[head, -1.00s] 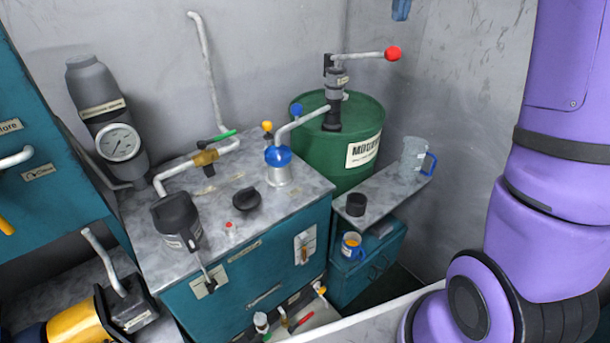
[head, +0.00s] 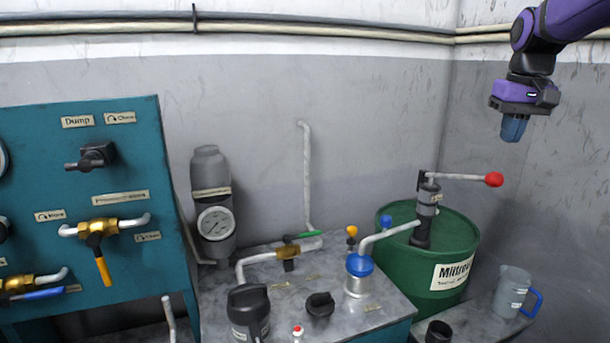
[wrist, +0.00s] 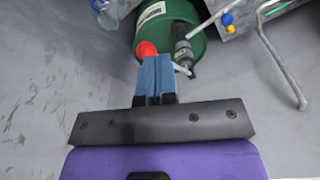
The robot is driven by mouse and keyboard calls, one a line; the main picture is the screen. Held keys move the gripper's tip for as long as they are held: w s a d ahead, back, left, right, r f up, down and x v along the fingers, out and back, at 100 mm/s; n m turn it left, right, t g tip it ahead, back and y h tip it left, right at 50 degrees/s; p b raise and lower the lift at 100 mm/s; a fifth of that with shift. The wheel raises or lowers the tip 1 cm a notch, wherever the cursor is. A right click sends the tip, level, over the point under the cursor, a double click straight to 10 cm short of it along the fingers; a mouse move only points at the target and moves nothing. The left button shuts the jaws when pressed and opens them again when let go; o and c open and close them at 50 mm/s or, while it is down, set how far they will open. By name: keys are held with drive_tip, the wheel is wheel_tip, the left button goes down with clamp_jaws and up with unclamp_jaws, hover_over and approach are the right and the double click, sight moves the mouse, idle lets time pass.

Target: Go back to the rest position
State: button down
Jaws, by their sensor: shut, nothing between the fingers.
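My gripper (head: 514,128) hangs at the upper right of the head view, in front of the grey wall and above the green drum. Its blue fingers point down and are shut with nothing between them. In the wrist view the blue fingers (wrist: 156,75) lie together, with the pump's red knob (wrist: 146,50) just beyond their tips in the picture. My gripper appears apart from everything around it.
A green drum (head: 460,240) with a hand pump (head: 427,212) and red-knobbed lever (head: 494,179) stands below. A clear jug (head: 511,290) is at right. A teal valve panel (head: 135,180) is at left.

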drive_tip(key=s+a+f+t, duration=0.1)
drive_tip(key=s+a+f, duration=0.1)
drive_tip(key=s, duration=0.6)
drive_tip(key=s+a+f+n+t, duration=0.1)
drive_tip(key=s+a, duration=0.3)
drive_tip(key=s, duration=0.5)
drive_tip(key=s+a+f+t, duration=0.2)
drive_tip(key=s+a+f, duration=0.1)
drive_tip(key=s, duration=0.6)
drive_tip(key=shift+s+a+f+n, duration=0.15)
drive_tip(key=shift+a+f+n, duration=0.2)
drive_tip(key=shift+a, duration=0.25)
